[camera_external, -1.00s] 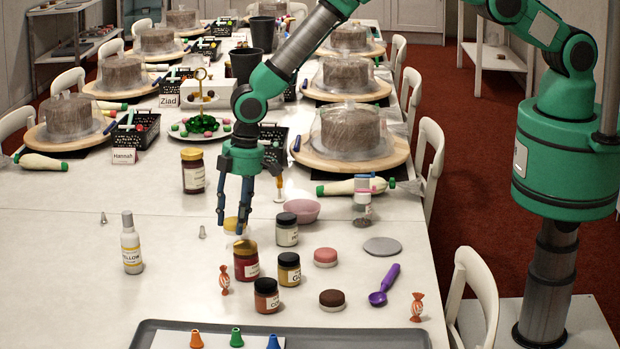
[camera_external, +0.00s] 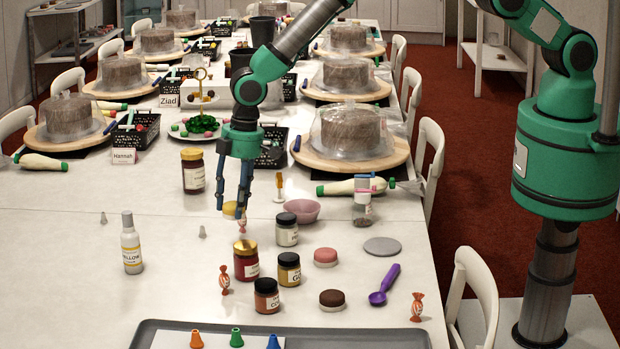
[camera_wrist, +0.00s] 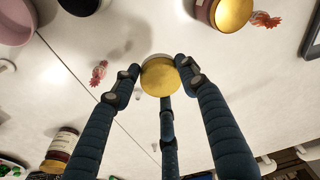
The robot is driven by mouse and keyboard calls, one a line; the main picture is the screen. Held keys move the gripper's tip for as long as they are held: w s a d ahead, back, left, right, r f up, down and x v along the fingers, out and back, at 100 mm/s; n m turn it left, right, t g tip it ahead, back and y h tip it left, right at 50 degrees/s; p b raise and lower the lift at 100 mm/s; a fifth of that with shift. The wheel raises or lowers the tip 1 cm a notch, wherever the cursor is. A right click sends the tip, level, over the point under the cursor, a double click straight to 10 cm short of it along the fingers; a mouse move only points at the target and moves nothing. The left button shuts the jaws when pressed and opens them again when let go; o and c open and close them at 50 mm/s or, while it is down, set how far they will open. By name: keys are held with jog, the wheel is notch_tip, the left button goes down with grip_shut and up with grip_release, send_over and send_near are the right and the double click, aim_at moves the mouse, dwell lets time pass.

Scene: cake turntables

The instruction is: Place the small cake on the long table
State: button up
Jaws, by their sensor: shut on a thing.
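A small round cake (camera_external: 229,209) with a yellow top is between the fingers of my gripper (camera_external: 233,210). My three-fingered gripper is shut on it and points down over the long table (camera_external: 80,235). In the wrist view the cake (camera_wrist: 160,76) shows as a golden disc at the fingertips. It appears to be above the tabletop, behind a gold-lidded jar (camera_external: 246,262). A pink small cake (camera_external: 325,257) and a brown one (camera_external: 333,299) stand on the table to the right. The cake's underside is hidden.
Dark-lidded jars (camera_external: 288,268), a pink bowl (camera_external: 302,210), a purple scoop (camera_external: 384,285), a grey disc (camera_external: 381,246) and wrapped candies (camera_external: 225,281) crowd the right. A tray (camera_external: 400,337) lies in front. Left-front tabletop is largely clear.

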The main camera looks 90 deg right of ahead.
aim_at(235, 203)
jog(key=shift+r, duration=0.1)
dwell(0.3)
jog(key=shift+r, duration=0.6)
jog(key=r, duration=0.3)
jog(key=shift+d+r, duration=0.25)
jog(key=shift+r, duration=0.15)
jog(key=s+d+m+b, duration=0.1)
jog(key=s+d, duration=0.1)
jog(key=d, duration=0.7)
jog(key=s+d+m+b, duration=0.1)
jog(key=s+d, duration=0.1)
jog(key=d, duration=0.8)
jog(key=s+d+m+b, duration=0.2)
jog(key=s+d, duration=0.5)
jog(key=d, duration=0.4)
jog(key=s+d+m+b, duration=0.1)
jog(key=s+d+b, duration=0.1)
jog(key=s+d, duration=0.75)
jog(key=shift+h, duration=0.4)
jog(key=w+f, duration=0.1)
jog(key=f, duration=0.2)
jog(key=w+d+f, duration=0.1)
jog(key=f, duration=0.2)
jog(key=d+f, duration=0.1)
jog(key=f, duration=0.3)
jog(key=shift+w+d, duration=0.15)
jog(key=shift+w, duration=0.25)
